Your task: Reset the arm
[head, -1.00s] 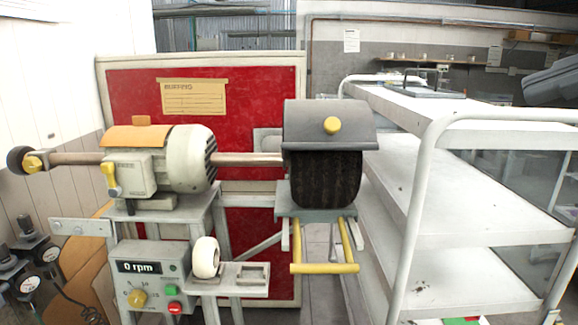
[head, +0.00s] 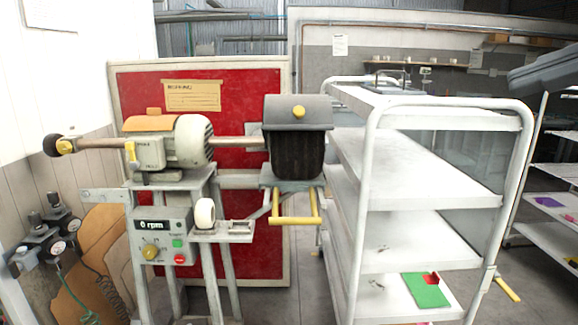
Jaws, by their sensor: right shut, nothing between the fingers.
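My right gripper (head: 525,78) is a dark grey shape at the upper right edge, raised and apart from everything. Its fingers are hard to make out; it looks shut and empty. My left gripper is not in view. The buffing machine stands at centre left, with a dark brush (head: 294,158) under a grey hood (head: 298,112) with a yellow knob. Its motor (head: 193,141) is on the left of the shaft. The control box (head: 163,236) reads 0 rpm.
A white shelf trolley (head: 425,193) stands right of the machine, with a green sheet (head: 427,290) on its lowest shelf. A red panel (head: 240,100) is behind the machine. Gauges (head: 58,247) sit at the lower left. A yellow piece (head: 507,289) lies on the floor at right.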

